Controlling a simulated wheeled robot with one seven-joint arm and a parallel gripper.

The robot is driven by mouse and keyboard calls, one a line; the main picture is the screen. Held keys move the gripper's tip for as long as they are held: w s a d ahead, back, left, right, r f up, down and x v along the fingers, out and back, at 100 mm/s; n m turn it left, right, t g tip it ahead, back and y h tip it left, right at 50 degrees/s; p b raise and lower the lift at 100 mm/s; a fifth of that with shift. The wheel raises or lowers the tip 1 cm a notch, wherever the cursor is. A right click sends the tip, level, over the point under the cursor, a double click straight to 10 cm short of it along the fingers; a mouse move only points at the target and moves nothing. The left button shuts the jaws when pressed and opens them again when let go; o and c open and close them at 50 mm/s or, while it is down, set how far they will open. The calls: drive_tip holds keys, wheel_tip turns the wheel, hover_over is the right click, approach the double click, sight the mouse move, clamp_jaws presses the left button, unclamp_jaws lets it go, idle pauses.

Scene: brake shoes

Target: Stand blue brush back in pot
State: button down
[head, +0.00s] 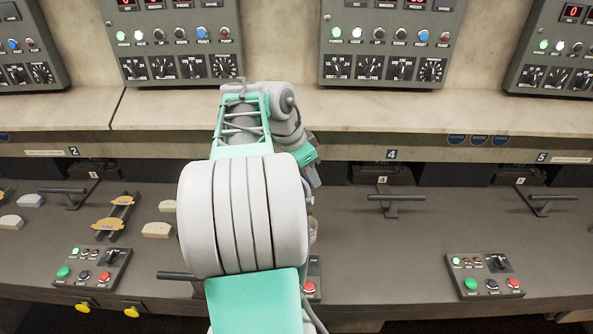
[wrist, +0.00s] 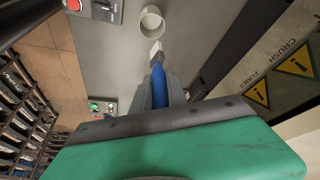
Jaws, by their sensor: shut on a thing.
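My gripper (wrist: 160,88) is shut on the blue brush (wrist: 158,82). The brush has a blue handle and a pale tip (wrist: 156,48), which points away from the gripper toward the pot in the wrist view. The pot (wrist: 151,20) is a round, off-white, open cup standing on the grey bench near the top of that view. The brush tip appears just short of the pot's rim in the picture; its height above the bench is hard to tell. In the head view my arm covers most of the pot (head: 313,231), and the gripper is mostly hidden behind my wrist.
The grey bench (head: 375,250) carries control boxes with buttons (head: 484,275), lever handles (head: 396,198) and brake shoes (head: 157,230) at left. A ledge with instrument panels (head: 382,40) runs behind. A warning-labelled panel (wrist: 282,80) lies at the right of the wrist view.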

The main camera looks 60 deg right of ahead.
drive_tip(key=shift+s+f+b, duration=0.25)
drive_tip(key=shift+f+b, duration=0.15)
drive_tip(key=shift+f, duration=0.1)
drive_tip(key=shift+w+a+f+b, duration=0.1)
drive_tip(key=shift+w+f+b, duration=0.15)
drive_tip(key=shift+f+b, duration=0.5)
wheel_tip(320, 180, down, 8)
drive_tip(key=b, duration=0.7)
drive_tip(key=shift+f, duration=0.25)
drive_tip(key=shift+s, duration=0.1)
drive_tip(key=c, duration=1.2)
unclamp_jaws()
drive_tip(key=shift+c, duration=0.2)
drive_tip(key=shift+r, duration=0.1)
drive_tip(key=shift+r+p, duration=4.75)
drive_tip(key=shift+r, duration=0.75)
